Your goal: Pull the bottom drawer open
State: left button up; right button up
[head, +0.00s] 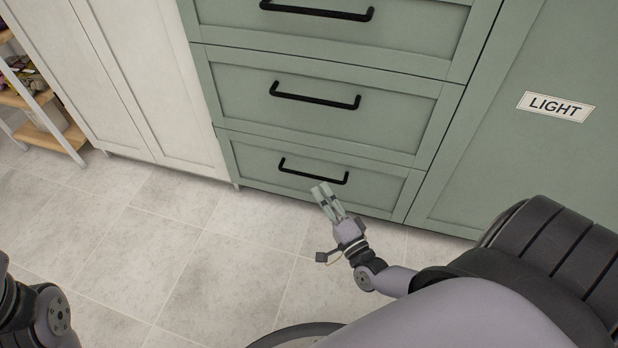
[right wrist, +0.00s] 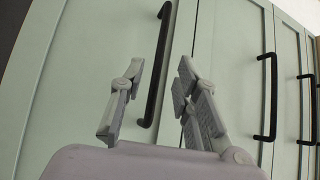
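The bottom drawer (head: 250,163) is a green panel low on the cabinet, flush with the drawers above it. Its black bar handle (head: 312,173) runs across its upper part. My right gripper (head: 323,191) is just in front of the drawer, below the right half of the handle. In the right wrist view, the handle (right wrist: 159,62) shows upright between the two fingers of my right gripper (right wrist: 160,70). The fingers are apart, and I cannot tell whether either touches the bar. My left gripper is out of view.
The middle drawer (head: 335,118) and an upper drawer (head: 340,35) with similar handles are above. A green door with a LIGHT label (head: 556,106) is at right, a white cabinet (head: 135,80) at left. A shelf rack (head: 45,120) is far left. The tiled floor (head: 170,255) in front is clear.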

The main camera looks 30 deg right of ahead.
aim_at(309, 175)
jog(key=w, duration=0.2)
jog(key=w+b, duration=0.1)
jog(key=w, duration=0.2)
jog(key=w+r+b, duration=0.1)
jog(key=w, duration=0.1)
jog(key=shift+w+d, duration=0.3)
jog(key=shift+w, duration=0.05)
jog(key=shift+c, duration=0.2)
grip_shut()
